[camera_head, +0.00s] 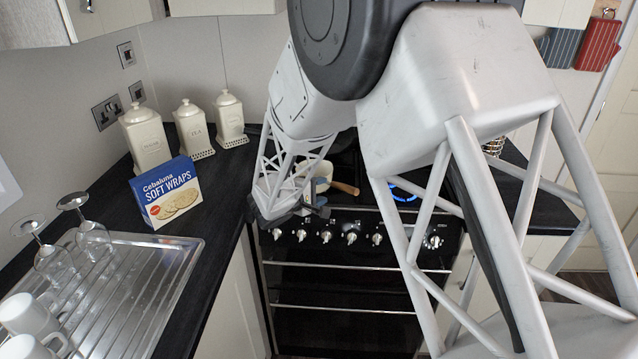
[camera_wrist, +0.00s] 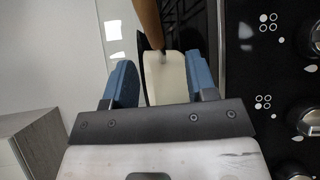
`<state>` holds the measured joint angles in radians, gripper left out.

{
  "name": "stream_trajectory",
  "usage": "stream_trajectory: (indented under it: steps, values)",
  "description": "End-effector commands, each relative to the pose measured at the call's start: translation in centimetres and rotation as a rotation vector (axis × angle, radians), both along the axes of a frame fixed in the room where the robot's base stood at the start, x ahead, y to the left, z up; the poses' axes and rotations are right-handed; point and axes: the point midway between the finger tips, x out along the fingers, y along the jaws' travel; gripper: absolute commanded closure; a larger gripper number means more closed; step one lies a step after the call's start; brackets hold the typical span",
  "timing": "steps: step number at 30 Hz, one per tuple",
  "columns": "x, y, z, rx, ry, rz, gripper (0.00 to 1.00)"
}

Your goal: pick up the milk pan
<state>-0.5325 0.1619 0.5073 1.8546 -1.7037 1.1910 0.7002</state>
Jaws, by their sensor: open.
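The milk pan (camera_head: 324,171) is cream with a brown wooden handle. It stands on the hob in the head view, partly hidden behind my arm and gripper, its handle pointing right. In the wrist view the pan's cream side (camera_wrist: 168,85) shows between the two blue fingers, and the handle (camera_wrist: 149,22) rises beyond them. My gripper (camera_wrist: 160,77) is open, one finger on each side of the visible part of the pan. I cannot tell whether either finger touches it. In the head view my gripper (camera_head: 312,192) is at the hob's front edge.
A burner (camera_head: 404,194) glows blue right of the pan. Oven knobs (camera_head: 325,237) line the front below. Left are a soft wraps box (camera_head: 168,192), cream canisters (camera_head: 146,138), upturned glasses (camera_head: 92,236), white mugs (camera_head: 22,314) and a metal drainer (camera_head: 150,262).

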Motion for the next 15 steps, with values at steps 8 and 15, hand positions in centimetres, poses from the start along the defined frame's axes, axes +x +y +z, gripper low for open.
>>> stream_trajectory:
  steps: [8, 15]
  values:
    - [0.95, -0.83, -0.26, 0.000, 0.000, 0.000, 0.48]
    - [0.95, -0.83, -0.26, 0.000, 0.000, 0.000, 0.48]
